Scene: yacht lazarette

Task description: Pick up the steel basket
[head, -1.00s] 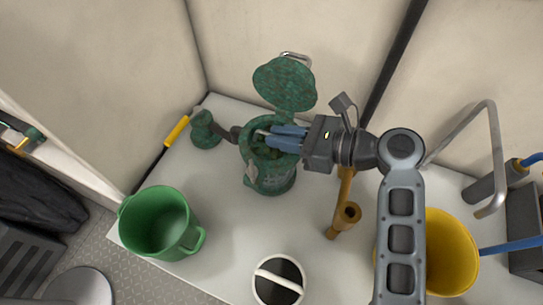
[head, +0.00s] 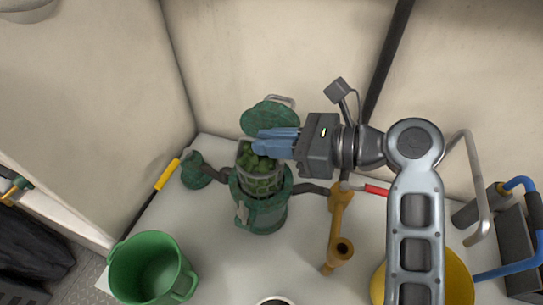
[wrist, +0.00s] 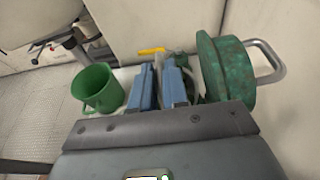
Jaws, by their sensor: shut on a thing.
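The steel basket (head: 262,186) is a grey mesh cylinder filled with green weed. It stands partly raised out of the round green strainer housing (head: 265,217), its lower part hidden inside. The green lid (head: 270,115) of the housing stands open behind, with a metal bail; it is large at right in the wrist view (wrist: 225,70). My gripper (head: 262,143) has blue fingers shut at the top of the basket. In the wrist view the fingers (wrist: 158,88) have a pale strip between them; the exact grip is partly hidden.
A green bucket (head: 152,270) stands at front left, and a yellow bucket (head: 455,278) at right under my arm. A brass pipe fitting (head: 338,235) and a red-handled lever (head: 376,190) are right of the housing. A yellow-handled tool (head: 167,175) leans at left. White walls close the back.

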